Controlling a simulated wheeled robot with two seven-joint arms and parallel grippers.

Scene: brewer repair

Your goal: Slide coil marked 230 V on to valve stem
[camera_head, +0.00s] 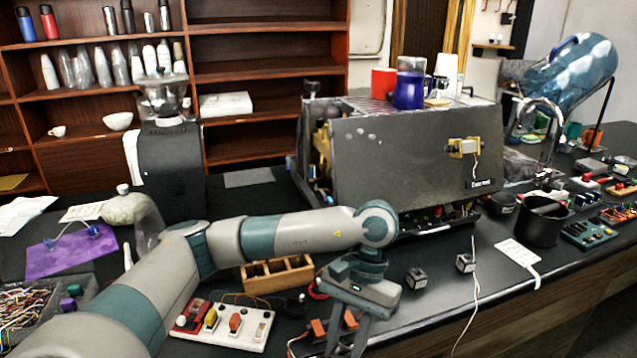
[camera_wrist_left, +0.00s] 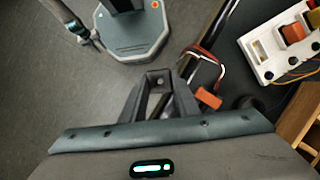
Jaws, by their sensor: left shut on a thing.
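My left gripper (camera_head: 345,345) reaches over the bench's front edge, pointing down. In the left wrist view its fingers (camera_wrist_left: 158,80) close on a small dark block with a round hole; I cannot read any marking or tell if it is a coil. Two small dark cubes, one (camera_head: 416,278) and another (camera_head: 465,263), lie on the bench to the right of the gripper; their labels are too small to read. A brass-coloured bracket with a pale block (camera_head: 465,147) sits on the machine's front panel, a wire hanging from it. No valve stem is clearly visible. My right gripper is out of view.
The grey machine (camera_head: 400,160) carries mugs on top. A wooden divided tray (camera_head: 277,274) and a white switch board (camera_head: 225,326) lie near my left arm. An orange connector (camera_wrist_left: 208,97) with wires is close beside the fingers. A black pot (camera_head: 543,222) and white card (camera_head: 517,252) are right.

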